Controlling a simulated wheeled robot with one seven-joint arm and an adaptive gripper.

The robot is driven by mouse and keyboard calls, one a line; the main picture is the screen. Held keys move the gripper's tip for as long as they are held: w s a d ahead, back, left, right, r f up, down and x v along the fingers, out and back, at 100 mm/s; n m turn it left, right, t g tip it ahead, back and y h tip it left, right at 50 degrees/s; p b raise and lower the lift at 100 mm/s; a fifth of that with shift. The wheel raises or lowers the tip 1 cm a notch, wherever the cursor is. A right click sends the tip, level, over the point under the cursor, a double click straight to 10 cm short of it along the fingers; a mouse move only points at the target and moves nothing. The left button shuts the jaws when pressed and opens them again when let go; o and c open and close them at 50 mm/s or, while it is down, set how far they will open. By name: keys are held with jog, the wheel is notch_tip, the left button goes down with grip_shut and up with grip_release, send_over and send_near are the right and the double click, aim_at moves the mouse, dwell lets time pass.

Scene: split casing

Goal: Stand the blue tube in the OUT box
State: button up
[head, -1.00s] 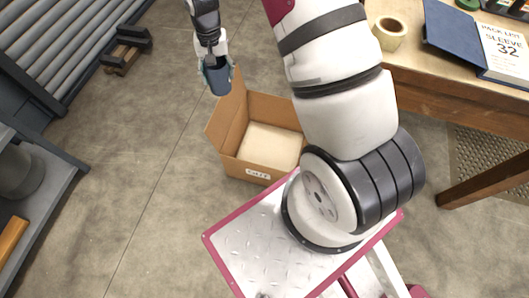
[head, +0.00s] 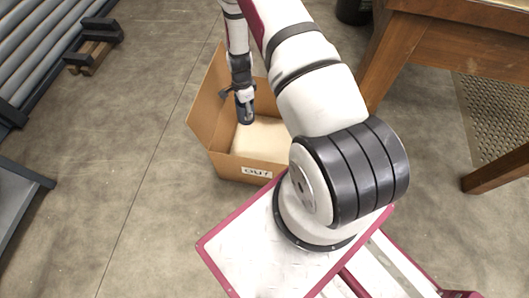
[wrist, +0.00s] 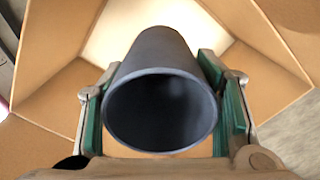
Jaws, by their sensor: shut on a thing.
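The blue tube (head: 246,114) is held in my gripper (head: 244,106), over the inside of the cardboard OUT box (head: 196,126). In the wrist view the tube (wrist: 160,108) sits between the green-padded fingers of the gripper (wrist: 164,105), its open end facing the camera. The box's walls (wrist: 60,95) and pale bottom surround it there. The tube looks roughly upright in the head view. The tube's lower end is hidden in the wrist view, so I cannot tell whether it touches the bottom.
A wooden table (head: 440,45) stands at the upper right, and a wooden block (head: 92,52) lies on the floor at the upper left. The concrete floor (head: 125,160) left of the box is clear.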

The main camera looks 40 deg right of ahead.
jog(key=s+d+f+m+b, duration=0.25)
jog(key=f+m+b, duration=0.2)
jog(key=f, duration=0.55)
jog(key=s+d+f+m+b, duration=0.25)
jog(key=f+b, duration=0.25)
jog(key=f, duration=0.6)
jog(key=b, duration=0.5)
send_over(265, 155)
notch_tip(265, 155, down, 10)
jog(key=shift+w+r, duration=0.15)
jog(key=shift+r, duration=0.1)
jog(key=shift+f, duration=0.15)
jog(key=o, duration=1.2)
